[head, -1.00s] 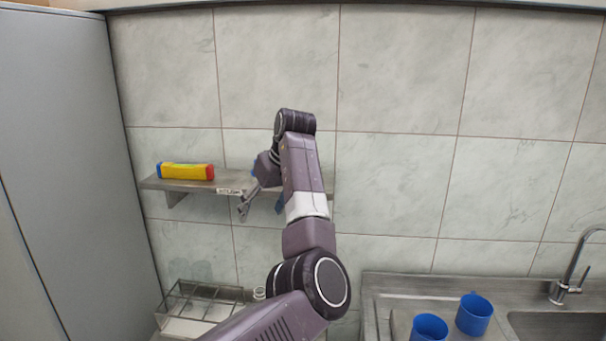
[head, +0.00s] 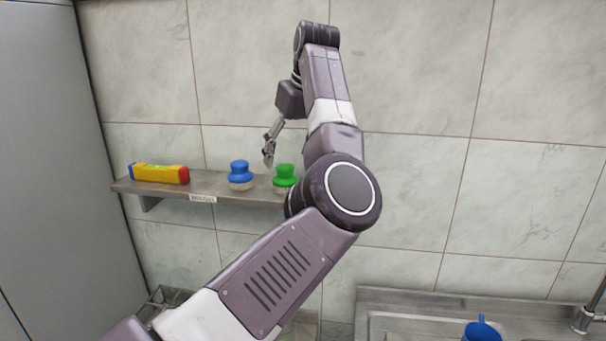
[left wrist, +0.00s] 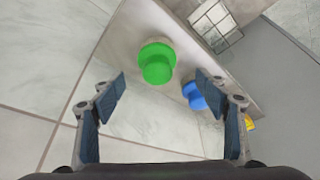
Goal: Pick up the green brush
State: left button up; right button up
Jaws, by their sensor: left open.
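The green brush (head: 285,176) stands upright on the wall shelf (head: 215,184), right of a blue brush (head: 240,174). My left gripper (head: 268,152) is above the shelf, close over the gap between the two brushes in the head view. In the left wrist view the green brush (left wrist: 157,62) lies ahead of the open fingers (left wrist: 160,85), a little left of centre, with nothing between the fingers. The blue brush (left wrist: 195,94) is beside it, close to the right finger. My right gripper is not in view.
A yellow, red and blue box (head: 159,173) lies at the shelf's left end, beside a grey cabinet (head: 45,170). My own arm hides the shelf's right end. A blue cup (head: 482,331) stands by the sink at lower right. A wire rack (left wrist: 216,25) shows below the shelf.

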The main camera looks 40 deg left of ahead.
aim_at(285, 166)
pick_arm(q)
jog(key=shift+w, duration=0.35)
jog(key=shift+a+f, duration=0.1)
jog(key=shift+f, duration=0.05)
jog(key=f, duration=0.1)
jog(key=f+p, duration=0.1)
jog(key=a+f+p, duration=0.1)
jog(key=shift+s, duration=0.25)
jog(key=x, duration=0.1)
jog(key=p+x, duration=0.1)
jog(key=shift+w+f+p, duration=0.2)
jog(key=shift+w+p, duration=0.1)
jog(key=shift+w+a+f, duration=0.15)
jog(key=shift+a+f, duration=0.1)
jog(key=shift+f, duration=0.35)
jog(key=shift+c, duration=1.1)
jog(key=c, duration=0.8)
jog(key=shift+c, duration=1.4)
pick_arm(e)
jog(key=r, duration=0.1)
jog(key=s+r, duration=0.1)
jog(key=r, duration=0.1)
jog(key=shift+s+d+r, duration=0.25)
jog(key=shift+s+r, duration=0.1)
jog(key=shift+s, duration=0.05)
pick_arm(q)
jog(key=shift+r, duration=0.1)
